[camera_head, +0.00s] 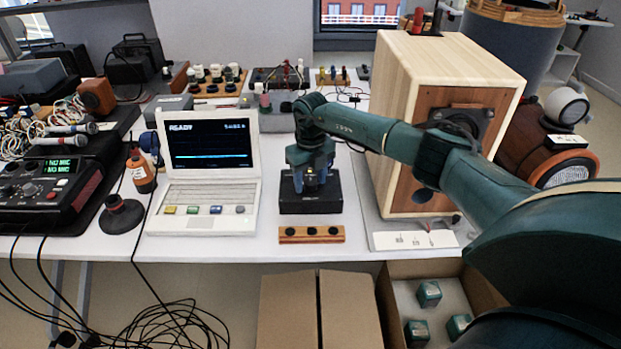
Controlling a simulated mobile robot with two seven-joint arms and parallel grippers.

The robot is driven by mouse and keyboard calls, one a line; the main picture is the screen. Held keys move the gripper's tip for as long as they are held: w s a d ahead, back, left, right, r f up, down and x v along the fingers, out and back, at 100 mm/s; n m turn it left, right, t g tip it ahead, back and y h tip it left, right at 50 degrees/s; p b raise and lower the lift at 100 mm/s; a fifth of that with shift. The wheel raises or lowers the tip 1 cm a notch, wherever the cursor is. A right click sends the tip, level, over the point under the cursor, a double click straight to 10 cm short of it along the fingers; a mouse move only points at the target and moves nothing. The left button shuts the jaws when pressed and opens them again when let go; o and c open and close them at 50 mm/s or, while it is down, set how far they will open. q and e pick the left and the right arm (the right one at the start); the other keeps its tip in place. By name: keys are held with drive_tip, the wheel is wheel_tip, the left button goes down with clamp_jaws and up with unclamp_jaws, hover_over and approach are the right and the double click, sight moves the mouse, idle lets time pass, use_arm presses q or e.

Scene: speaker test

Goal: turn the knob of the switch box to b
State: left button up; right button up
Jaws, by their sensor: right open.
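The switch box is a small black box (311,206) on the white table, right of the white laptop-like device. My right gripper (309,178) points down over the top of this box, with its arm coming in from the right. It is open, and its fingertips are close to the box's top. The knob and its letter marks are hidden or too small to make out, so I cannot tell which way the knob points or whether the fingers are around it. My left gripper is not in view.
A white device with a screen reading READY (208,175) stands just left. A wooden strip with black knobs (312,240) lies in front. An open carton (400,292) is below the table edge.

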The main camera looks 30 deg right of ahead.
sight(311, 181)
wheel_tip(311, 181, up, 13)
idle(0.4)
idle(0.4)
